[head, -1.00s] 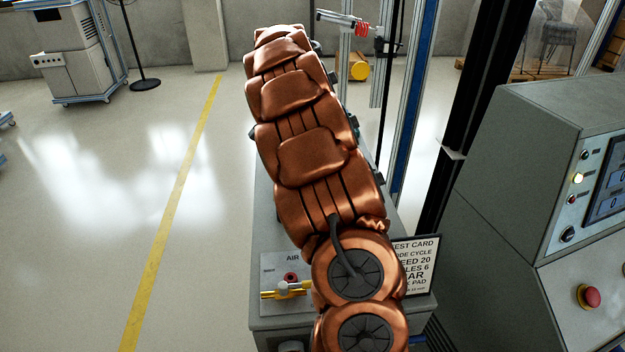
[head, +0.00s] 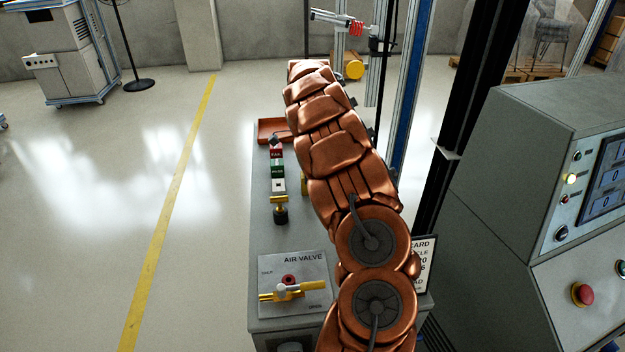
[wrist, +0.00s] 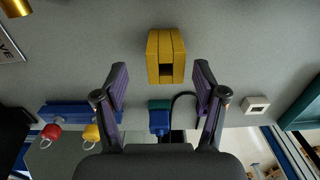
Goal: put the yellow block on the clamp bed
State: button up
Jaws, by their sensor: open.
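The yellow block (wrist: 166,55) lies on the grey bench top in the wrist view, with a dark square notch on the side facing my gripper. My gripper (wrist: 161,68) is open and empty, its two purple-padded fingers spread to the left and right of the block's near end. I cannot tell its height above the bench. In the head view my arm hides my gripper, and only a small yellow sliver (head: 304,183) shows beside it, which I cannot identify. I cannot make out the clamp bed for certain; a blue and green piece (wrist: 159,118) sits behind the fingers.
The bench holds an air valve panel (head: 293,285), a brass-topped fitting (head: 280,210), red, green and white pieces (head: 277,168) and an orange-brown tray (head: 272,128). A control console (head: 545,190) stands right. The wrist view shows padlocks on a blue rail (wrist: 70,108).

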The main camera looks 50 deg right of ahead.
jog(key=shift+w+d+f+p, duration=0.1)
jog(key=shift+f+p, duration=0.25)
jog(key=shift+f, duration=0.8)
jog(key=shift+w+d+f+p, duration=0.1)
jog(key=shift+f+p, duration=0.25)
jog(key=shift+f, duration=0.8)
grip_shut()
